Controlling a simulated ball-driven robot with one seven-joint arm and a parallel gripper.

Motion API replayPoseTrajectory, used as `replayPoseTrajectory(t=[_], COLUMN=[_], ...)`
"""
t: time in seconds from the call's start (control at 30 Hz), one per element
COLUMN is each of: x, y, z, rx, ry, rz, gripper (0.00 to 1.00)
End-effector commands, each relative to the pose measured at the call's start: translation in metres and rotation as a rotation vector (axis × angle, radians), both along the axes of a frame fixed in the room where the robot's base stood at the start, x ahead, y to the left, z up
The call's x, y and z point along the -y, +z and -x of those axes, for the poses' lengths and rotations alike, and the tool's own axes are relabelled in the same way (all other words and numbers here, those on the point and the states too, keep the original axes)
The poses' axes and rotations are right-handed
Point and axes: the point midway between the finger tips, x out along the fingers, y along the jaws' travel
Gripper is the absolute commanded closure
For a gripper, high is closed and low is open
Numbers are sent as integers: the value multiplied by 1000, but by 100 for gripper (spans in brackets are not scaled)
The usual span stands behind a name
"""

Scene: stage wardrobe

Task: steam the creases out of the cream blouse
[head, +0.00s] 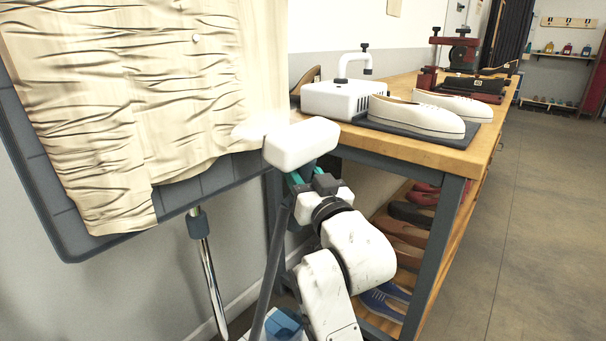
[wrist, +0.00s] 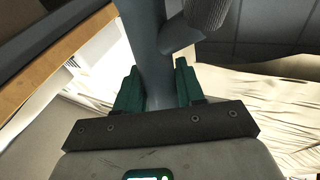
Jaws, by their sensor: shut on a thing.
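The cream blouse (head: 185,95) hangs on a dark grey padded board (head: 45,185) at the left of the head view. Creases run across most of it; its right-hand strip (head: 265,60) looks smooth. My gripper (head: 300,182) has teal fingers shut on the grey handle of the steamer head (head: 301,146), which is white. The steamer head is by the blouse's lower right edge, with a faint white puff of steam at its left. I cannot tell whether it touches the cloth. In the wrist view the fingers flank the grey handle (wrist: 150,65), and creased blouse (wrist: 265,100) shows at right.
A dark hose (head: 272,265) runs down toward a blue-tanked unit (head: 284,324) on the floor. A wooden workbench (head: 430,150) stands close right of my arm, bearing white shoes (head: 418,115) and a white machine (head: 340,100). Shoes fill its lower shelf. Open floor (head: 545,200) lies farther right.

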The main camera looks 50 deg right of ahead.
Motion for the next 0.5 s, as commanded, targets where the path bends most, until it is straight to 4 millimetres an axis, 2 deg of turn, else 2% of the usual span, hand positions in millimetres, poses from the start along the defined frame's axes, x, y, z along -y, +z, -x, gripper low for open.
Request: replayPoseTrajectory(t=[0.23,0.5], x=[0,1], y=[2,2], z=[4,27], rx=[2,1], ry=[0,-1], rz=[1,2], gripper=[100,100])
